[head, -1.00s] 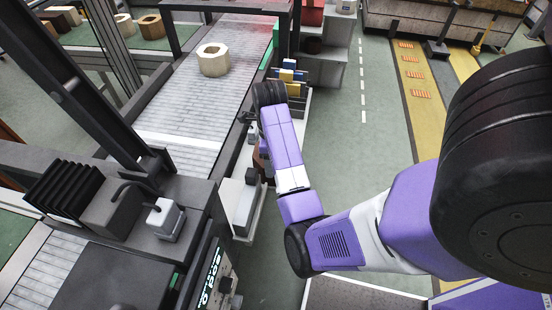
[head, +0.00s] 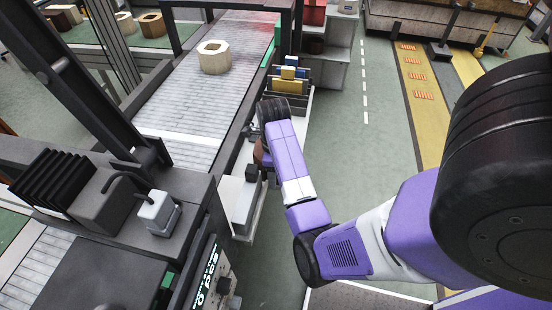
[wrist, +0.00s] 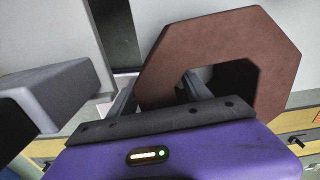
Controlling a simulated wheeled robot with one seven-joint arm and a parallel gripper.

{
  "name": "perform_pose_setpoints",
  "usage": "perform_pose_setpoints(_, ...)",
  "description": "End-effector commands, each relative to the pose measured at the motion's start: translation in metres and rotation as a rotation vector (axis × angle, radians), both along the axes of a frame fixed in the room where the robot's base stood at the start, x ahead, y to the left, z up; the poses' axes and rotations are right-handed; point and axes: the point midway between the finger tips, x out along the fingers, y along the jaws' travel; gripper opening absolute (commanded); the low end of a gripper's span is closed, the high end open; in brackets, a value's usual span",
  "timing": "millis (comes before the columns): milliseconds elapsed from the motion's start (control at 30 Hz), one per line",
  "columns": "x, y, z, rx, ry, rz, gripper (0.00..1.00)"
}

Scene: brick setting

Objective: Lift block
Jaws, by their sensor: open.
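A brown hexagonal block (wrist: 222,42) with a hole through it fills the upper right of the wrist view. A small part of the brown block (head: 262,155) shows in the head view, mostly hidden behind my purple arm. My gripper (wrist: 160,94) is open. In the wrist view one finger lies just left of the block's left wall and the other shows at the hole, so the fingers appear to straddle that wall. Contact cannot be told. In the head view the gripper (head: 250,131) is small and partly hidden beside the conveyor's right edge.
A beige hexagonal block (head: 214,58) sits on the roller conveyor (head: 190,105). A rack with yellow and blue items (head: 289,80) stands just beyond my wrist. A grey device (head: 158,211) stands on the machine at left. Green floor right of the arm is clear.

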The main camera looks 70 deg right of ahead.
Motion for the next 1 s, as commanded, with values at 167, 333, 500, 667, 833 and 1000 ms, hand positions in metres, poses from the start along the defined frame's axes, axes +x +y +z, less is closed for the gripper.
perform_pose_setpoints(167, 0.0001, 0.0, 0.0001, 0.0, 0.0, 0.0, 0.3)
perform_pose_setpoints(333, 0.0001, 0.0001, 0.0002, 0.0, 0.0, 0.0, 0.0)
perform_pose_setpoints(500, 0.0002, 0.0001, 0.0003, 0.001, 0.0, 0.0, 0.0)
perform_pose_setpoints(667, 0.0002, 0.0001, 0.0004, 0.001, 0.0, 0.0, 0.0)
perform_pose_setpoints(833, 0.0002, 0.0002, 0.0004, 0.001, 0.0, 0.0, 0.0)
perform_pose_setpoints(1000, 0.0002, 0.0002, 0.0005, 0.001, 0.0, 0.0, 0.0)
